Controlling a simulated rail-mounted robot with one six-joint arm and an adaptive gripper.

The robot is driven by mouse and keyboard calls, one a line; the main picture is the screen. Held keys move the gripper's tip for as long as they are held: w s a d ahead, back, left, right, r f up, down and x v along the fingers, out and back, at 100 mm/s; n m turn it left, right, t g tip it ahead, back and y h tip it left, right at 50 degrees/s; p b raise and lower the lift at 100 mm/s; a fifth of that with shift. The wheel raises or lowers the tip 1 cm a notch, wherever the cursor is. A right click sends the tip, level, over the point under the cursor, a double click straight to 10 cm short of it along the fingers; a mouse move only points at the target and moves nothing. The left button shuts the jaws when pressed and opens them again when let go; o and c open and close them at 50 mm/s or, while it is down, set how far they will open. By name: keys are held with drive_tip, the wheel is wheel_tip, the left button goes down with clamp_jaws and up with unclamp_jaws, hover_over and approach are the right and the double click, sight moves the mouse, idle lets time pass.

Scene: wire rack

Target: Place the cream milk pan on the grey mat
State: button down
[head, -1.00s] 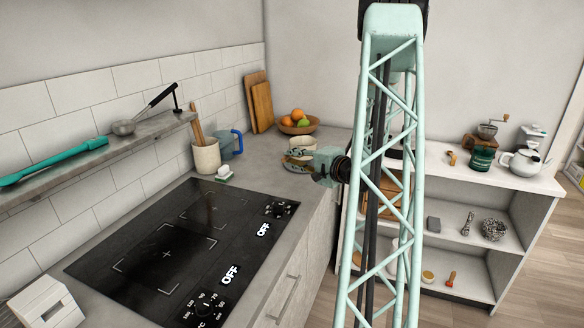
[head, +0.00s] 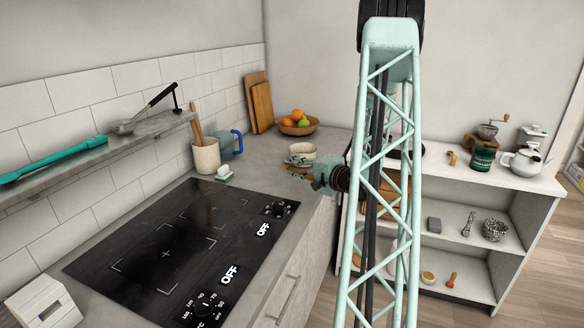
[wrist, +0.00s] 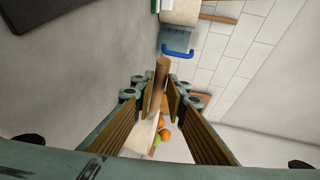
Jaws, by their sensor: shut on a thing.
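The cream milk pan (head: 302,150) shows in the head view at the far right part of the counter, in front of the fruit bowl. My gripper (head: 297,170) is in front of it, partly hidden by my own arm. In the wrist view my gripper (wrist: 163,98) has its fingers on both sides of the brown handle (wrist: 160,78). Part of the cream pan body (wrist: 140,137) shows between the fingers. I cannot tell whether the pan touches the counter. I cannot make out a grey mat in either view.
A fruit bowl (head: 298,127), a blue-handled jug (head: 229,145) and a utensil crock (head: 206,157) stand at the back. The black hob (head: 165,255) fills the near counter. White shelves (head: 520,215) stand to the right.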

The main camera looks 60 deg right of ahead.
drive_tip(key=c, duration=3)
unclamp_jaws()
drive_tip(key=shift+f, duration=0.1)
drive_tip(key=o, duration=0.4)
drive_tip(key=shift+o, duration=0.2)
drive_tip(key=shift+s+a+r, duration=0.1)
drive_tip(key=shift+s+r, duration=0.2)
drive_tip(key=shift+s, duration=0.3)
drive_tip(key=p+v, duration=0.1)
drive_tip(key=v, duration=0.9)
drive_tip(key=shift+s+a, duration=0.15)
drive_tip(key=shift+s, duration=0.2)
drive_tip(key=shift+r, duration=0.1)
